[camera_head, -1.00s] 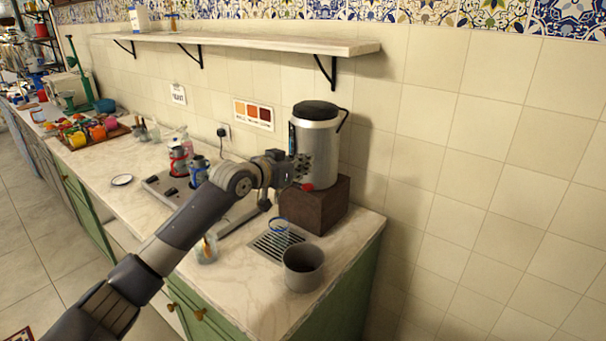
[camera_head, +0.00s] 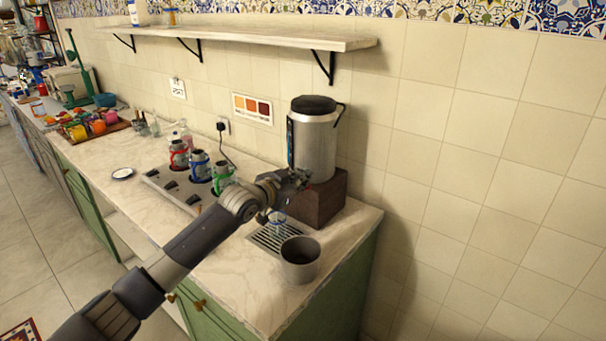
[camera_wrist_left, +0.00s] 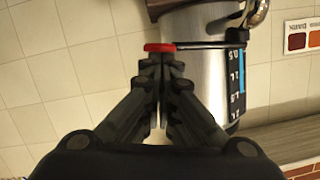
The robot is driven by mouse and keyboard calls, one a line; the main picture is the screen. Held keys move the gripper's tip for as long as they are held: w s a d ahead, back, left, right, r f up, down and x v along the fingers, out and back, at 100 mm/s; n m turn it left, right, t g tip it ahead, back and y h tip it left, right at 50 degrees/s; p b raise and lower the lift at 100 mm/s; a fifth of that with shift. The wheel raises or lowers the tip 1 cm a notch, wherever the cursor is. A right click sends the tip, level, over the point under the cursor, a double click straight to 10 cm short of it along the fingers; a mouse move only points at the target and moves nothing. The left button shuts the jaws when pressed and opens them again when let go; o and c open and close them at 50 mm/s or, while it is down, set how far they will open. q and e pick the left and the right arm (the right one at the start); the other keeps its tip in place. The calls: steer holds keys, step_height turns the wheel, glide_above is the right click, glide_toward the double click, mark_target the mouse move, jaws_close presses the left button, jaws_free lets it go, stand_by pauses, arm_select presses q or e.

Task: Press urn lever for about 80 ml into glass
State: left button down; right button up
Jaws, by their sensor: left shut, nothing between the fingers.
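The steel urn (camera_head: 313,147) with a black lid stands on a dark wooden block (camera_head: 318,201). The blue-rimmed glass (camera_head: 277,226) stands on the drip tray, partly behind my arm. My left gripper (camera_head: 302,178) is at the urn's lower front in the head view and hides the lever there. In the left wrist view, the shut, empty fingertips (camera_wrist_left: 161,60) are right at the red lever tip (camera_wrist_left: 160,47); whether they touch it I cannot tell. The urn's body (camera_wrist_left: 202,70) and its level scale (camera_wrist_left: 236,80) show behind. No flow of water is visible. My right gripper is out of view.
A grey pot (camera_head: 300,262) stands in front of the slotted drip tray (camera_head: 262,242), near the counter's right end. A shelf (camera_head: 230,40) runs above. The tiled wall is behind.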

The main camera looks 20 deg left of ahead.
arm_select(q)
steer(key=shift+d+f+m, duration=0.15)
steer(key=shift+f+m, duration=0.35)
steer(key=shift+f, duration=0.45)
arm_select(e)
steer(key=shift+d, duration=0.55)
arm_select(q)
steer(key=shift+s+d, duration=0.1)
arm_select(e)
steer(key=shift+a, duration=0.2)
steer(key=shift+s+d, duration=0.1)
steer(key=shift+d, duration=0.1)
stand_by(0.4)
arm_select(q)
steer(key=shift+r, duration=0.1)
stand_by(0.7)
